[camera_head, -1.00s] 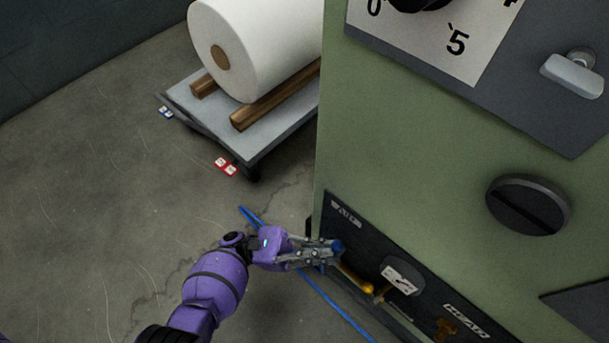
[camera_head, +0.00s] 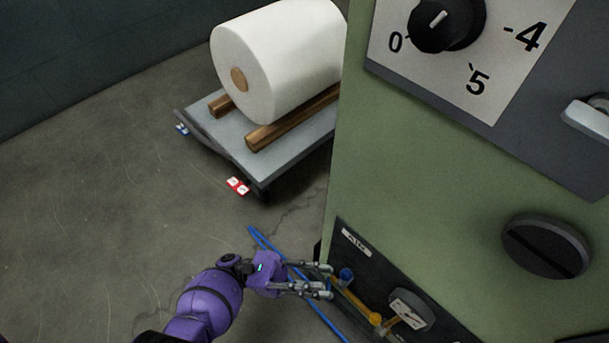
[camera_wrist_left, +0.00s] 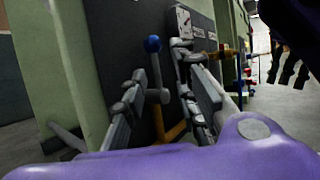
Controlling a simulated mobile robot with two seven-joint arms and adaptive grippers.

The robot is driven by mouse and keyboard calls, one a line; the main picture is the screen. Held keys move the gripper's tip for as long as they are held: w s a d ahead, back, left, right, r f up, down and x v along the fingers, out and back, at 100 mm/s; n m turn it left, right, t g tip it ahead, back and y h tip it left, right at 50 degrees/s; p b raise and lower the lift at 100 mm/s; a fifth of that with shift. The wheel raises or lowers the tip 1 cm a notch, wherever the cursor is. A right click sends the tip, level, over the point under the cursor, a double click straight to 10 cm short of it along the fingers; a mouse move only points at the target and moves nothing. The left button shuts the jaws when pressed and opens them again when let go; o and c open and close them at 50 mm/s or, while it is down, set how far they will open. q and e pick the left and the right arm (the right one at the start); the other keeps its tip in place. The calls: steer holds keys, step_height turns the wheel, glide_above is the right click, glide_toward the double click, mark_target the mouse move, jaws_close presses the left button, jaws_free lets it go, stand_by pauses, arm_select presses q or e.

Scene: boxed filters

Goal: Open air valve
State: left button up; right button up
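The air valve's lever, with a blue knob (camera_head: 346,275), sits on the dark lower panel (camera_head: 352,255) of the green machine, under a partly legible label. A brass pipe (camera_head: 355,300) runs beside it. In the left wrist view the blue knob (camera_wrist_left: 153,44) tops a grey lever that stands nearly upright between my fingers. My left gripper (camera_head: 328,281) is open at the valve, with its fingers apart on either side of the lever (camera_wrist_left: 158,85). I see no clear grip on it. A dark shape with finger-like ends (camera_wrist_left: 290,60) at upper right may be my right gripper; its state is unclear.
A small gauge (camera_head: 410,308) sits right of the valve. A large dark knob (camera_head: 546,246) and a numbered dial (camera_head: 445,22) are higher up. A blue hose (camera_head: 262,240) lies on the floor. A cart (camera_head: 205,128) carries a white roll (camera_head: 280,62) behind. Floor at left is clear.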

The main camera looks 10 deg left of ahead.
arm_select(q)
steer(key=shift+w+v, duration=0.1)
steer(key=shift+v, duration=0.9)
steer(key=shift+w+v, duration=0.15)
steer(key=shift+v, duration=0.8)
